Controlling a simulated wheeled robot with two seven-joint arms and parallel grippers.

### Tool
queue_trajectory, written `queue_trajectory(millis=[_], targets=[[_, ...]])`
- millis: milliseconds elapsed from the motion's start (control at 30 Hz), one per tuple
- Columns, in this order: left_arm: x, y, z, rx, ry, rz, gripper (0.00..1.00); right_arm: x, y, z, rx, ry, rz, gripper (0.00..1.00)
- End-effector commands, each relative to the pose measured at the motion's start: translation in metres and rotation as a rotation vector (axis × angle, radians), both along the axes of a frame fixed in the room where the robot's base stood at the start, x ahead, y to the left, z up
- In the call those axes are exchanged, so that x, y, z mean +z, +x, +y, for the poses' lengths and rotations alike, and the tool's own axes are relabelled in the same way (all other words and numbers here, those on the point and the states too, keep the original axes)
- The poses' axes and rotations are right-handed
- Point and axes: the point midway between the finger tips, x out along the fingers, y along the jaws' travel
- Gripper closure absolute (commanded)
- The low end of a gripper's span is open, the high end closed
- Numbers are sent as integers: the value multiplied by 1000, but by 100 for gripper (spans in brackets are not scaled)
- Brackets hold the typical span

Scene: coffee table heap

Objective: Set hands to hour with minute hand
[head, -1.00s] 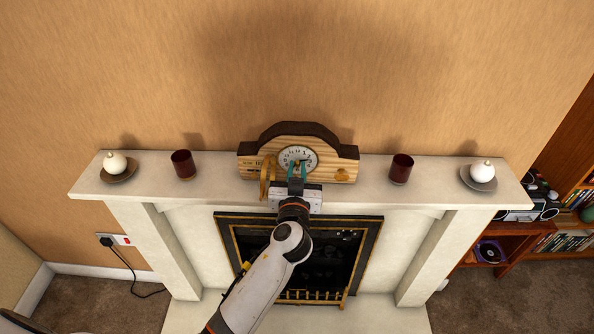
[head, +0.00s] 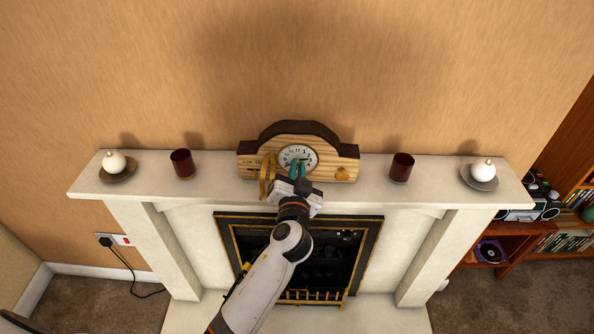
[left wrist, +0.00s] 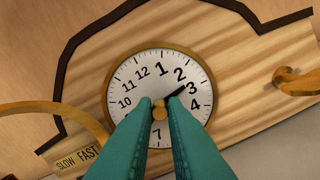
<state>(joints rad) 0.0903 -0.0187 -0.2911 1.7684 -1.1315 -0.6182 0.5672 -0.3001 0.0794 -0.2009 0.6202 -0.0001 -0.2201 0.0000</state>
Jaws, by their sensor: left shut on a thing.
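The wooden mantel clock (head: 345,162) stands on the mantelpiece. Its white dial (left wrist: 137,84) is bare, and the brass bezel ring (head: 267,178) stands swung open at the left; it also shows in the left wrist view (left wrist: 62,105). A black hand (left wrist: 177,91) points between 2 and 3. My left gripper (head: 298,165) reaches the dial's lower middle from the front. Its teal fingers (left wrist: 159,104) are shut on a small brass piece (left wrist: 159,113) at the dial's centre. They hide the lower dial; I see no second black hand. My right gripper is out of view.
A brass key-like piece (left wrist: 297,82) sticks out of the clock's front at right.

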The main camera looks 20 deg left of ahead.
Motion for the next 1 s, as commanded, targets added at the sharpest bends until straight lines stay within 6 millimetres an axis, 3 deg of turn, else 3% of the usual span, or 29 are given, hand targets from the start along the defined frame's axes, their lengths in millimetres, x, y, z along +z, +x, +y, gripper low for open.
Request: queue_trajectory(millis=[1000], targets=[[1, 0, -1, -1, 934, 251, 100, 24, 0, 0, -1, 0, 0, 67]])
